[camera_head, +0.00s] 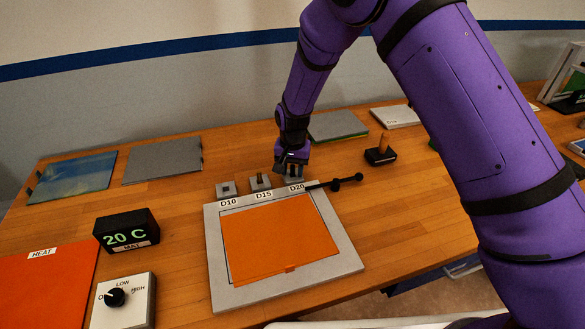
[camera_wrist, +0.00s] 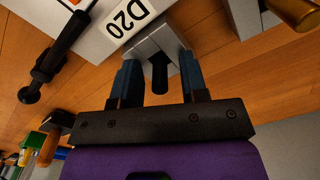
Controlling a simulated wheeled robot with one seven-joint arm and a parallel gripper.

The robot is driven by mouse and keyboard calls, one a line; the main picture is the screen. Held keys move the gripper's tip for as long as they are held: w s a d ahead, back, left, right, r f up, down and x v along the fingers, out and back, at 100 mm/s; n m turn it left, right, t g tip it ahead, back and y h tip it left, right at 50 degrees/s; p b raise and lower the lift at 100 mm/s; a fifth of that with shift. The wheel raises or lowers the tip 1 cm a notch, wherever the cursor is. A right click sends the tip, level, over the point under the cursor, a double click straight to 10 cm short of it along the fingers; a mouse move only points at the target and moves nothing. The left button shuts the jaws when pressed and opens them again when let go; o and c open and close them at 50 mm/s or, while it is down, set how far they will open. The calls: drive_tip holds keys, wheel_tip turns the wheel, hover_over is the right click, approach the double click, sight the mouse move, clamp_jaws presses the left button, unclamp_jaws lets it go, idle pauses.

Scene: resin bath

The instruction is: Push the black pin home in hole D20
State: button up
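The D20 block (camera_head: 293,178) is a small grey block behind the white D20 label (camera_head: 297,187). It also shows in the wrist view (camera_wrist: 151,42). The black pin (camera_wrist: 159,73) stands at the D20 block in the wrist view, its end pointing toward the camera. How deep it sits in the hole cannot be told. My gripper (camera_head: 291,163) is over the D20 block and hides the pin in the head view. In the wrist view its blue fingers (camera_wrist: 160,78) are apart, one on each side of the pin, with a gap on both sides.
Blocks D10 (camera_head: 225,190) and D15 (camera_head: 260,183) stand to the left. A black rod with knobs (camera_head: 336,184) lies close on the right. A wooden-handled black tool (camera_head: 381,154) stands farther right. The framed orange sheet (camera_head: 280,240) lies in front. Bare table lies behind the blocks.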

drive_tip(key=shift+r, duration=0.1)
wheel_tip(320, 180, up, 12)
idle(0.5)
